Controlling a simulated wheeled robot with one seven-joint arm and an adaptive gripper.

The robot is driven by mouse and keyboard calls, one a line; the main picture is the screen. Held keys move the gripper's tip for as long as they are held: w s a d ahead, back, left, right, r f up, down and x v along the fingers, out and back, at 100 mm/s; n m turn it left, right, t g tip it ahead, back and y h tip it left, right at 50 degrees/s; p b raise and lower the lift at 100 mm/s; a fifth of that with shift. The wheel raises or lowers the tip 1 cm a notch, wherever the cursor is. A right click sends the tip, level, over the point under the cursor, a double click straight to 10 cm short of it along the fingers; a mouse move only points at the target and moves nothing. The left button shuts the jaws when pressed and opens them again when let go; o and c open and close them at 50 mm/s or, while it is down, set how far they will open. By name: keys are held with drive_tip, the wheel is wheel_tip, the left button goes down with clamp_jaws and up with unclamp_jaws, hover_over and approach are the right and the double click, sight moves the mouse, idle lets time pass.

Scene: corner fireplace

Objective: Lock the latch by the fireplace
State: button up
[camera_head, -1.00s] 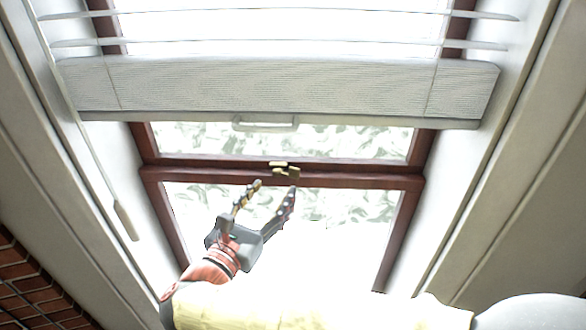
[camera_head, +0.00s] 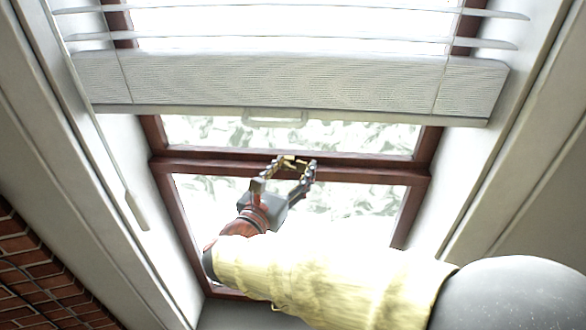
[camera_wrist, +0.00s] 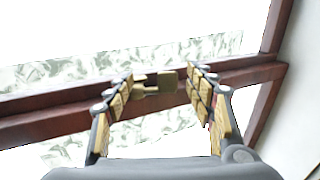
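The small brass window latch (camera_wrist: 155,84) sits on the dark red-brown rail (camera_wrist: 60,118) where the two sashes meet. In the wrist view it lies between my fingertips, closer to the left finger; I cannot tell if they touch. My gripper (camera_wrist: 160,78) is open, with jointed yellow-padded fingers on either side of the latch. In the head view my gripper (camera_head: 295,164) is at the rail, and its fingertips partly hide the latch (camera_head: 289,159). I cannot tell clearly how the latch is turned.
A white blind (camera_head: 290,82) hangs over the upper window, its bottom bar and a handle (camera_head: 274,119) just above the rail. A blind wand (camera_head: 137,208) hangs at the left. Pale window walls flank both sides. Brickwork (camera_head: 40,265) is at the lower left.

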drive_tip(key=shift+c, duration=1.2)
drive_tip(key=c, duration=0.9)
drive_tip(key=y+b, duration=0.1)
drive_tip(key=d+n+t+y+b, duration=0.1)
drive_tip(key=n+y+b, duration=0.1)
drive_tip(key=shift+w+d+f+y, duration=0.15)
drive_tip(key=shift+w+y, duration=0.1)
drive_tip(key=shift+y, duration=0.15)
drive_tip(key=shift+w+d+n+t+y+b, duration=0.15)
drive_tip(key=shift+n+t+y+b, duration=0.25)
drive_tip(key=shift+n+y+b, duration=0.45)
drive_tip(key=shift+r+n+y+b, duration=0.2)
drive_tip(key=shift+n+y+b, duration=0.05)
drive_tip(key=shift+y+b, duration=0.2)
drive_tip(key=o, duration=1.2)
